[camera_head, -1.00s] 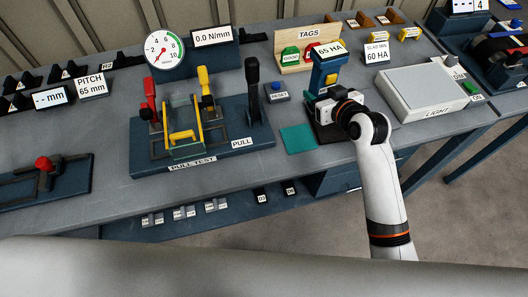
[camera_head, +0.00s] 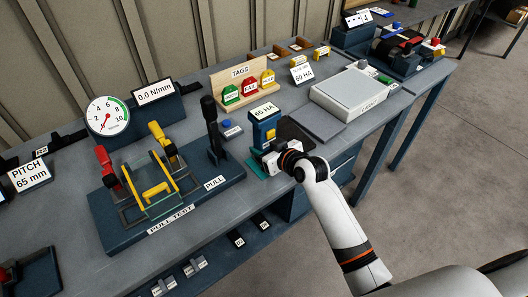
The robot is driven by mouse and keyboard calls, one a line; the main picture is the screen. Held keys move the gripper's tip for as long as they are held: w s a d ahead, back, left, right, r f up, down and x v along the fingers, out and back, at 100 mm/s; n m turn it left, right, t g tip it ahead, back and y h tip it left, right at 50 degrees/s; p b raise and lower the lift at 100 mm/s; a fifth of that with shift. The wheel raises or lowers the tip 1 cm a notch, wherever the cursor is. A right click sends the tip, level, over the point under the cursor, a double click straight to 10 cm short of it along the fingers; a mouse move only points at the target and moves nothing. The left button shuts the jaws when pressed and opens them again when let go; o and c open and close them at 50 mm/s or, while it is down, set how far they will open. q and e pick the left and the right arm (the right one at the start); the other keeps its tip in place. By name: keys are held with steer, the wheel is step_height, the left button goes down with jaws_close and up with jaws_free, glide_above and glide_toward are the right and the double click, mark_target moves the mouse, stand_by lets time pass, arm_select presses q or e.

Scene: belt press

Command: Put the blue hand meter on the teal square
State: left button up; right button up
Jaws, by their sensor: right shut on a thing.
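The blue hand meter (camera_head: 262,132), with a white "65 HA" display on top, stands upright near the middle. My right gripper (camera_head: 268,152) is shut on its lower part. The teal square (camera_head: 255,170) shows only as a strip at the front left of the gripper; the meter and gripper hide the rest. The meter is over or on the square; its base is hidden, so I cannot tell whether it touches. My left gripper is not in view.
The pull test rig (camera_head: 158,188) with its levers stands close on the left. A blue reset button (camera_head: 229,128) and the tags rack (camera_head: 243,86) are behind. A dark pad (camera_head: 295,133) lies bare to the right, before the light box (camera_head: 353,93).

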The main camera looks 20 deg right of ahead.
steer(key=shift+f, duration=0.95)
steer(key=shift+f, duration=0.1)
steer(key=o, duration=1.2)
steer(key=shift+s+d+r, duration=0.15)
steer(key=shift+s+r, duration=0.05)
steer(key=shift+s, duration=0.15)
steer(key=v, duration=1.1)
steer(key=shift+b, duration=0.4)
